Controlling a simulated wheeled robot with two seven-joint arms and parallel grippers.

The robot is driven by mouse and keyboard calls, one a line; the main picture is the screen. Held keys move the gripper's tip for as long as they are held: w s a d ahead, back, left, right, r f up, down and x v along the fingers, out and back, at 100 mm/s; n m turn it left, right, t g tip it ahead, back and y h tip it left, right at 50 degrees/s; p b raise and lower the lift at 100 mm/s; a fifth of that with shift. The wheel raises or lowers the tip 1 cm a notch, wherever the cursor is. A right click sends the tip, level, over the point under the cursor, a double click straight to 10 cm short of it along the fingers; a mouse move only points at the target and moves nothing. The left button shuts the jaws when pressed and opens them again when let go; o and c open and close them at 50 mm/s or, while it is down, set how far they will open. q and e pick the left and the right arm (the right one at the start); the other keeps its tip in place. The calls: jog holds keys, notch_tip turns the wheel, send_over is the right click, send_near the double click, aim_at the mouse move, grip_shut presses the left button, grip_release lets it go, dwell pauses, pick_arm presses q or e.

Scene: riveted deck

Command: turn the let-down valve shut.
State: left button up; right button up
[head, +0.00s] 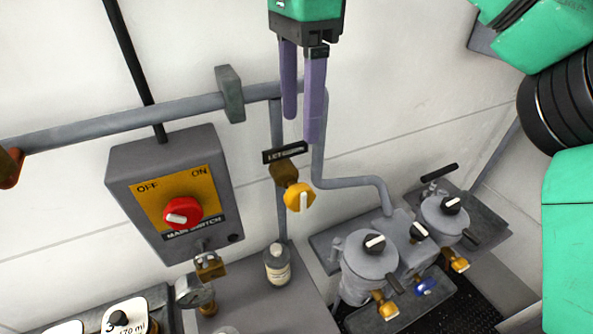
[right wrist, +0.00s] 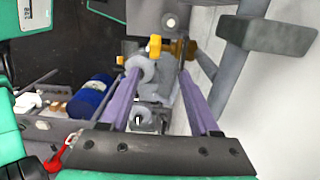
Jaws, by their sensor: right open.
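The let-down valve has a round yellow knob (head: 299,197) with a white bar across its face, running near upright in the head view. My left gripper is out of view.
A main switch box (head: 173,190) with a red knob stands left of the valve. A grey rail (head: 120,122) with a bracket crosses behind. A small bottle (head: 277,264) stands below the valve. Grey canisters (head: 370,265) with black knobs and brass taps stand at lower right.

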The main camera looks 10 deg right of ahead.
jog(key=b, duration=0.2)
send_over(300, 187)
jog(key=s, duration=0.2)
notch_tip(300, 187, down, 5)
jog(key=shift+w+f+b, duration=0.2)
jog(key=shift+f+b, duration=0.15)
jog(key=shift+f, duration=0.2)
jog(key=shift+w+f+b, duration=0.15)
jog(key=shift+f+b, duration=0.15)
jog(key=shift+f, duration=0.2)
jog(key=f, duration=0.1)
jog(key=w+f, duration=0.1)
jog(key=f, duration=0.1)
jog(key=w+f, duration=0.1)
jog(key=f, duration=0.1)
jog(key=shift+p, duration=0.3)
jog(key=shift+s+f, duration=0.15)
jog(key=shift+f, duration=0.1)
jog(key=shift+s, duration=0.25)
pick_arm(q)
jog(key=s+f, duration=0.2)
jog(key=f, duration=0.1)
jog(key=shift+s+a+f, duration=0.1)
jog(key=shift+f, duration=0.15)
pick_arm(e)
jog(key=shift+w+f, duration=0.1)
grip_shut()
